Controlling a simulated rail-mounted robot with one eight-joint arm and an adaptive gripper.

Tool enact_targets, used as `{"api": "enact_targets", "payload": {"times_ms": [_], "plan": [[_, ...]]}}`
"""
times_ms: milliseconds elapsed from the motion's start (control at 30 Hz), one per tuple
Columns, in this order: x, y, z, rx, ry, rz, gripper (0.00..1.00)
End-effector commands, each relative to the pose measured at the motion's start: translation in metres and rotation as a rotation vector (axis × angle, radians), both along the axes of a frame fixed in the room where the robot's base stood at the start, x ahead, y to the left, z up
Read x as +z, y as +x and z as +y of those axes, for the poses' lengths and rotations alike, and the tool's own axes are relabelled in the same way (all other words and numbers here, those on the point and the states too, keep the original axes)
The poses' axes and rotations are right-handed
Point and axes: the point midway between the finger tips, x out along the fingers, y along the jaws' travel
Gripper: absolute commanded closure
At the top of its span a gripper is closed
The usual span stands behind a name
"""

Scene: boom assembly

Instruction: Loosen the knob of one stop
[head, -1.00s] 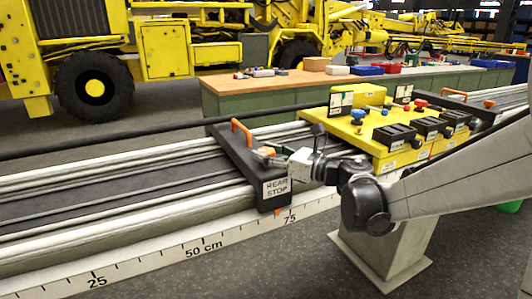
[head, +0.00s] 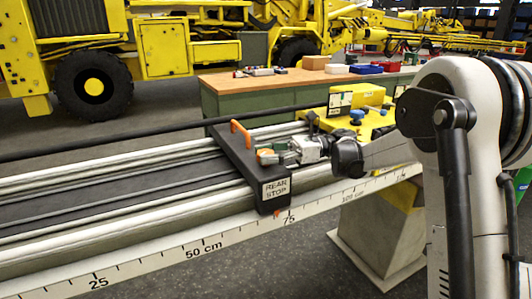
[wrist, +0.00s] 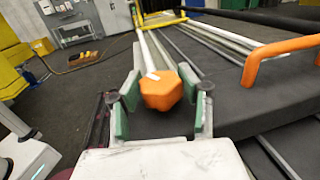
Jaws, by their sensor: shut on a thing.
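The rear stop (head: 232,152) is a dark block across the rails, with a white "REAR STOP" label (head: 276,187) and an orange bar handle (head: 241,132). Its orange faceted knob (head: 265,153) sits on the near part of the block. My gripper (head: 280,155) reaches in from the right and is shut on the knob. In the wrist view the knob (wrist: 162,91) shows between the green-padded fingers, with a small white mark on top. The orange handle (wrist: 282,55) stands to the right, clear of the fingers.
A ruler scale (head: 200,246) runs along the rail's front edge; an orange pointer is near 75. A yellow console (head: 345,122) with blue knobs stands right of the stop, partly hidden by my arm. The rails left of the stop are clear. A workbench (head: 270,83) stands behind.

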Motion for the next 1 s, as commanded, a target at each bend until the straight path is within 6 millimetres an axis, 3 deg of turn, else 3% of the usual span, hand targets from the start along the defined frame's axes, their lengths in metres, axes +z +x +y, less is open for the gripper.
{"api": "enact_targets", "payload": {"times_ms": [300,833,867,1000], "plan": [[0.0000,0.0001,0.0008,0.113,0.000,0.000,0.90],[0.0000,-0.0004,0.0010,0.132,0.000,0.000,0.90],[0.0000,-0.0004,0.0010,0.132,0.000,0.000,0.59],[0.0000,-0.0003,0.0008,0.131,0.000,0.000,0.41]]}}
